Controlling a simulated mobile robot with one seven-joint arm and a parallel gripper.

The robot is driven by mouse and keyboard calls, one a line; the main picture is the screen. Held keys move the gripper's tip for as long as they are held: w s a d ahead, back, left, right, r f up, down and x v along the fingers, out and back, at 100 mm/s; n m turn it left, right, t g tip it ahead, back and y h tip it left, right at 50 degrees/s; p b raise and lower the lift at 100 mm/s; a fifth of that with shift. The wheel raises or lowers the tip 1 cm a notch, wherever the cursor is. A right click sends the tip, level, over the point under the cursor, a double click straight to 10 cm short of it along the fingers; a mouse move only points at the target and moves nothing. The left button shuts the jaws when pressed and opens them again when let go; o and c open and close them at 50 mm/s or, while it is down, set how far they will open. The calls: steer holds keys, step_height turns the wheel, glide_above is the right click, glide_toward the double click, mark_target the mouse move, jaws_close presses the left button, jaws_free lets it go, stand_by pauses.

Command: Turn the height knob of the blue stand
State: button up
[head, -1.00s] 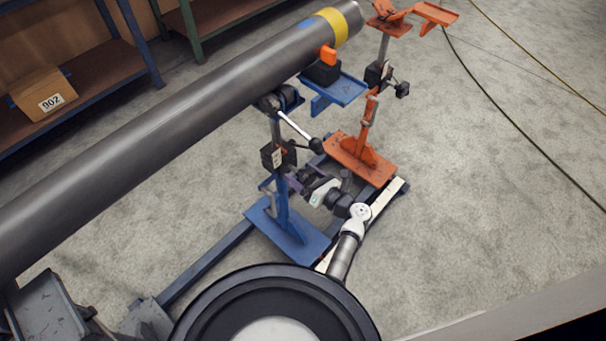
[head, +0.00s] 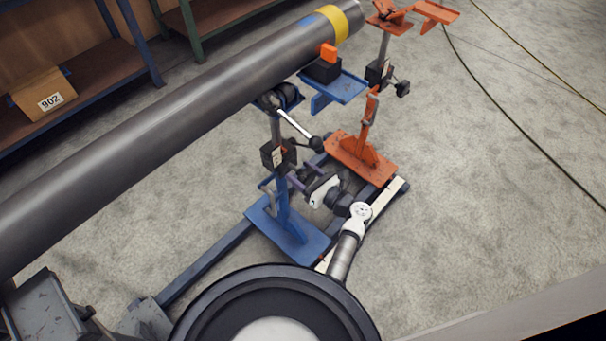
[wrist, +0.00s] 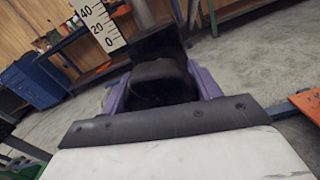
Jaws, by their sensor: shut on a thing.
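The blue stand (head: 284,215) stands upright on its flat blue base under the grey pipe, with a dark clamp block on its post. My gripper (head: 300,177) is beside the post on its right side, just below that block. In the wrist view, its purple fingers (wrist: 160,92) are on either side of the black height knob (wrist: 160,76), shut on it. The knob is mostly hidden by my gripper in the head view. A white scale plate (wrist: 98,24) marked 0, 20 and 40 shows past the knob.
The grey pipe (head: 170,123) runs diagonally above, with a yellow band near its end. A lever with a black ball (head: 316,143) hangs just above my gripper. An orange stand (head: 362,152) is close on the right. Open concrete floor lies farther right.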

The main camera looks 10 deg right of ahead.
steer(key=n+b, duration=0.1)
steer(key=n, duration=0.2)
steer(key=shift+f+n, duration=0.15)
steer(key=shift+n, duration=0.25)
steer(key=n+b, duration=0.2)
steer(key=n, duration=0.1)
steer(key=shift+a+n+b, duration=0.1)
steer(key=shift+n+b, duration=0.2)
steer(key=n+b, duration=0.3)
steer(key=n, duration=0.1)
steer(key=shift+s+f, duration=0.1)
steer(key=shift+n+b, duration=1.05)
steer(key=shift+n, duration=0.55)
steer(key=o, duration=1)
steer(key=shift+r, duration=0.2)
steer(key=b+v, duration=0.1)
steer(key=v, duration=1.2)
steer(key=shift+s, duration=0.35)
